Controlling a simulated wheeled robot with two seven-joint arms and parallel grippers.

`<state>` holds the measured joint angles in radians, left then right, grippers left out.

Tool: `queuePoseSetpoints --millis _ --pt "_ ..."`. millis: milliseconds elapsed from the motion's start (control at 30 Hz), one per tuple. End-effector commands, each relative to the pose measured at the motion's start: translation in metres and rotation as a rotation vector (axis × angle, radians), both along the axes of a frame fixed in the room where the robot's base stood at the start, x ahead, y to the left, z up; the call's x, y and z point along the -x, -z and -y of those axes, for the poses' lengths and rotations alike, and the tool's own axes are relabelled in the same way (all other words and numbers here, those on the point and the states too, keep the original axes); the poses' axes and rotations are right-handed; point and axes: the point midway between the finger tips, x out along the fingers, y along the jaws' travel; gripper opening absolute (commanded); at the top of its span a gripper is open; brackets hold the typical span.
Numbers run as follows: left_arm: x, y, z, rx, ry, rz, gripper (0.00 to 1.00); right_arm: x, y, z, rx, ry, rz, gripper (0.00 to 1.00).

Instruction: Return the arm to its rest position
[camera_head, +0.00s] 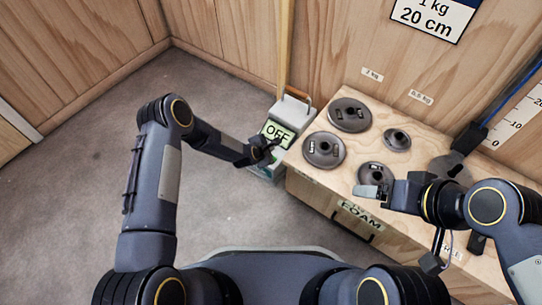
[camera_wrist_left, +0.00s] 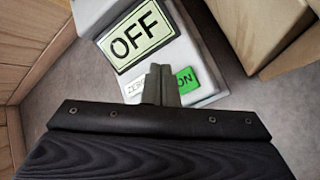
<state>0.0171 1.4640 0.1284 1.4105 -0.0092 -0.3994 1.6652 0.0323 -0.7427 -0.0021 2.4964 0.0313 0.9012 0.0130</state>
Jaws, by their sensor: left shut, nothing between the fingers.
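My left gripper (camera_head: 270,148) is shut and empty, in front of a light-grey device (camera_head: 291,112) with an OFF display (camera_head: 277,132). In the left wrist view its closed fingertips (camera_wrist_left: 160,84) are in front of the device's lower edge, beside a green ON button (camera_wrist_left: 187,80), and partly cover a ZERO label (camera_wrist_left: 136,90). I cannot tell whether they touch the device. My right gripper (camera_head: 372,191) is over the wooden box top near a dark disc; its finger gap is not clear.
A wooden box (camera_head: 330,195) labelled FOAM carries several dark discs, such as one at the back (camera_head: 349,115) and one at the left (camera_head: 323,150). Wooden walls enclose the back and left. The grey floor (camera_head: 90,180) at the left is clear.

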Motion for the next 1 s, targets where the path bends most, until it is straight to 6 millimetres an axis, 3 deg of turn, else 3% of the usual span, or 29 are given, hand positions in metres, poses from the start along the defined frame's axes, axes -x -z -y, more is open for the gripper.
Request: queuePoseSetpoints --millis 67,567,667,767,867,1000 --pt "0.000 -0.007 0.000 -0.001 0.001 0.000 0.00 0.000 -0.005 0.000 0.000 0.000 0.000 0.74" --pt "0.000 -0.006 0.000 -0.001 0.001 0.000 0.00 0.000 -0.004 0.000 0.000 0.000 0.000 0.74" --pt "-0.003 -0.016 -0.004 -0.012 0.013 0.008 0.00 0.000 -0.004 0.000 0.000 0.000 0.000 0.74" --pt "-0.012 -0.048 -0.017 -0.056 0.062 0.033 0.00 0.000 -0.005 0.000 0.000 0.000 0.000 0.74" --pt "-0.018 -0.100 -0.041 -0.136 0.154 0.071 0.00 0.000 -0.005 0.000 0.000 0.000 0.000 0.74" --pt "-0.007 -0.182 -0.079 -0.277 0.313 0.123 0.00 0.000 -0.005 0.000 0.000 0.000 0.000 0.74"
